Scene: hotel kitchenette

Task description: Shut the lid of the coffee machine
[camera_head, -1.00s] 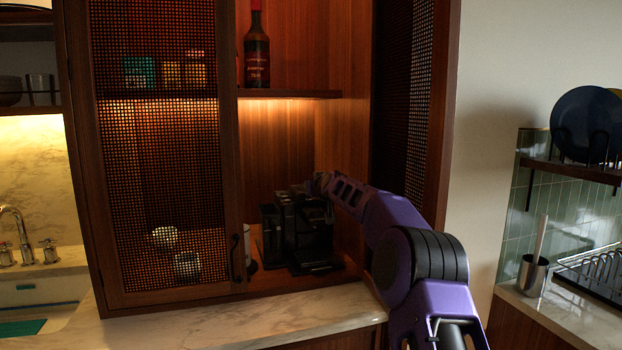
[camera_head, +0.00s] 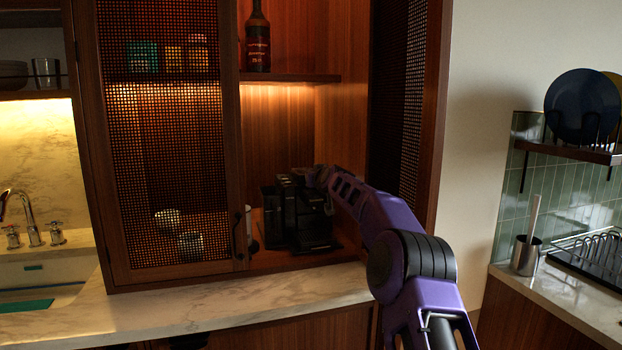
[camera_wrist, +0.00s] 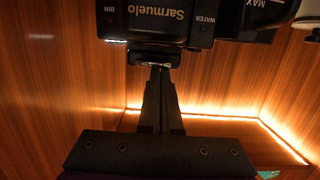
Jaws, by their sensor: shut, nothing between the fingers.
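The black coffee machine (camera_head: 308,222) stands inside the wooden cabinet, on its floor, behind the open right side. My gripper (camera_head: 314,178) is at the top of the machine, reaching in from the right. In the wrist view the machine (camera_wrist: 175,20) fills the top edge, with the lettering "Sarmuelo", "BIN", "WATER" and "MAX". My gripper's fingers (camera_wrist: 160,72) are shut with nothing between them. Their tips are at a dark ledge of the machine (camera_wrist: 154,57); I cannot tell whether they touch it. The lid's position is too dark and partly hidden to tell.
A mesh cabinet door (camera_head: 165,150) stands left of the machine, with pale round items behind it. A shelf (camera_head: 290,78) with a bottle (camera_head: 257,40) is above. The marble counter (camera_head: 230,307) in front is clear.

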